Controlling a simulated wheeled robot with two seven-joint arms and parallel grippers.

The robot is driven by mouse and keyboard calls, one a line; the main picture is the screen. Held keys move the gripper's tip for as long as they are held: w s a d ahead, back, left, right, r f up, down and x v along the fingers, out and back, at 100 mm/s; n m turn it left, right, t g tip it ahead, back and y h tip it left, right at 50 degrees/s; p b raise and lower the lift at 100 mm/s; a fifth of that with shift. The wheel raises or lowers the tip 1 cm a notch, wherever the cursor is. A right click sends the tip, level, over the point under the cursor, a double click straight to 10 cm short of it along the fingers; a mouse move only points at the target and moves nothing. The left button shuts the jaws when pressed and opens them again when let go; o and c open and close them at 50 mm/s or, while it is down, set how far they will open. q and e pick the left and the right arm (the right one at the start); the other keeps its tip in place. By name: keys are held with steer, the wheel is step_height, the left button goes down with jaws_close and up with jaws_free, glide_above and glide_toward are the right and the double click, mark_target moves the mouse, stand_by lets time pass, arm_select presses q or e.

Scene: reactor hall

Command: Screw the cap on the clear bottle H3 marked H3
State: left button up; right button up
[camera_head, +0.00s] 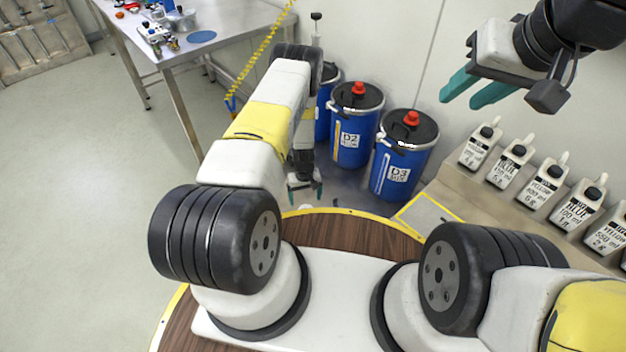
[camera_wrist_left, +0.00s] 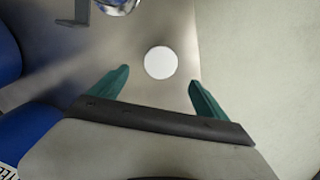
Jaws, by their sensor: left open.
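A flat white disc (camera_wrist_left: 160,62), possibly the cap, lies on a grey surface in the left wrist view. A small white patch (camera_head: 305,206) shows just below my left gripper in the head view. My left gripper (camera_head: 304,192) points down beside the blue drums, fingers apart. In the left wrist view the left gripper (camera_wrist_left: 159,78) has the disc between and slightly beyond its fingertips, not gripped. My right gripper (camera_head: 459,101) is raised at the upper right, teal fingers apart and empty. I cannot make out a clear bottle marked H3.
Blue drums (camera_head: 357,127) with black lids stand against the wall by my left arm. White jugs (camera_head: 511,162) line a ledge on the right. A shiny rounded object (camera_wrist_left: 118,4) is cut off at the wrist view's top. A metal table (camera_head: 232,22) stands at the back left.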

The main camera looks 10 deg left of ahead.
arm_select(q)
steer(key=shift+f, duration=0.75)
steer(key=shift+f, duration=0.1)
steer(key=f, duration=0.5)
steer(key=shift+s+d, duration=0.15)
steer(key=shift+s, duration=0.1)
steer(key=c, duration=1.4)
steer(key=shift+r, duration=0.1)
step_height(320, 180, up, 10)
steer(key=shift+f, duration=0.1)
